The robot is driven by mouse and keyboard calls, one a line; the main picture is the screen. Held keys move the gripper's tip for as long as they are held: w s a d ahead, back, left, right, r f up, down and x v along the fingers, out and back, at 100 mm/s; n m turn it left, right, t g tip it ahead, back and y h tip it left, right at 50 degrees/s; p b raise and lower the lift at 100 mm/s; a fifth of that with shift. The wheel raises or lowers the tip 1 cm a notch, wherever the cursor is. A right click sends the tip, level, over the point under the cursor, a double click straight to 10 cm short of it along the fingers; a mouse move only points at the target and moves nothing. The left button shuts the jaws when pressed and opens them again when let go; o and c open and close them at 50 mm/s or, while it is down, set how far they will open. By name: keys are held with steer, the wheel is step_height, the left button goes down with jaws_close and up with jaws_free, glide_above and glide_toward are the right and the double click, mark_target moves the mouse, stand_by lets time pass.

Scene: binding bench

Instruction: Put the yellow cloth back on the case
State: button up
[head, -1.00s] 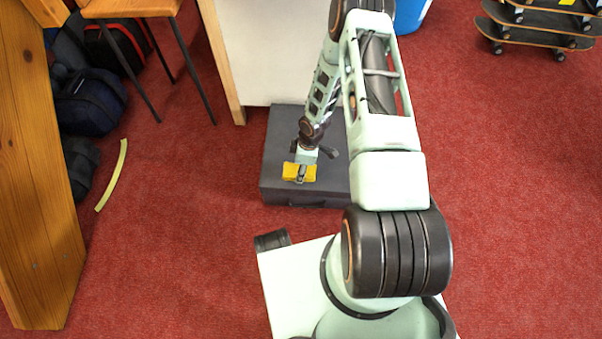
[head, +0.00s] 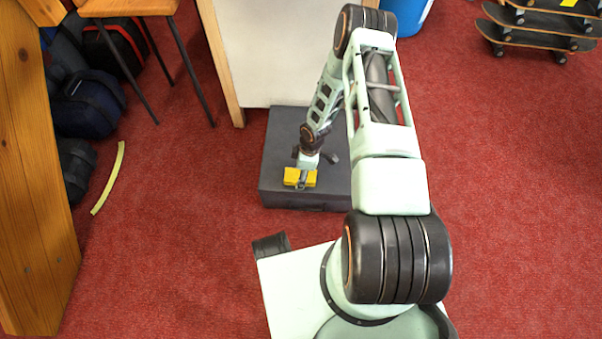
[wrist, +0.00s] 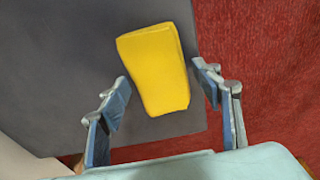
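The yellow cloth (head: 291,178) is a small folded block near the front edge of the dark grey case (head: 278,142), which lies flat on the red carpet. In the wrist view the cloth (wrist: 155,68) appears to rest on the case top (wrist: 60,60). My gripper (head: 302,183) is low over the case at the cloth. In the wrist view my gripper (wrist: 162,90) is open, with one finger on each side of the cloth and a narrow gap at both sides. The cloth's underside is hidden.
A white panel with a wooden leg (head: 225,80) stands right behind the case. A wooden stool (head: 185,60) and dark bags (head: 88,103) are at the left. A yellow strip (head: 108,178) lies on the carpet. Skateboards (head: 540,35) are stacked far right. Open carpet lies at right.

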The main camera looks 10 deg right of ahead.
steer(key=shift+o, duration=0.3)
step_height(320, 180, up, 12)
steer(key=d+p, duration=0.1)
steer(key=p, duration=0.3)
steer(key=shift+s+d+p, duration=0.3)
steer(key=shift+d+p, duration=0.05)
steer(key=shift+p, duration=0.05)
steer(key=shift+r, duration=0.1)
